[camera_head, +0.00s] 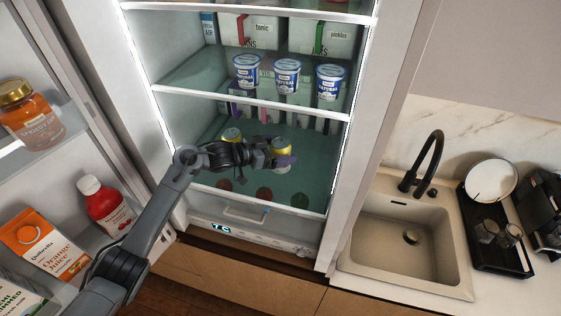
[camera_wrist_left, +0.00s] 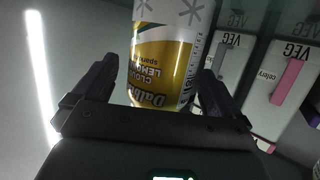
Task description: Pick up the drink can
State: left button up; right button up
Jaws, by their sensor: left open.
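A yellow and white drink can (camera_head: 281,166) stands on the lower shelf of the open fridge. In the left wrist view the can (camera_wrist_left: 160,60) is large, with its label upside down, and sits between the two fingers. A second, similar can (camera_head: 231,134) stands further left on the same shelf, partly hidden by my arm. My left gripper (camera_head: 274,156) is open around the first can. In the left wrist view, the left gripper (camera_wrist_left: 157,82) shows a finger on each side of the can. Whether the fingers touch it is unclear. My right gripper is not in view.
White and blue yogurt cups (camera_head: 287,76) stand on the fridge shelf above. Boxes marked VEG (camera_wrist_left: 292,75) stand behind the can. The open fridge door at left holds a jar (camera_head: 31,120), a red bottle (camera_head: 104,207) and an orange juice carton (camera_head: 45,245). A sink (camera_head: 405,238) is at right.

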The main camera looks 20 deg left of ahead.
pick_arm(q)
jog(key=shift+w+d, duration=0.15)
jog(key=shift+w, duration=0.1)
jog(key=c, duration=1.1)
jog(key=shift+c, duration=1.1)
jog(key=shift+r, duration=0.1)
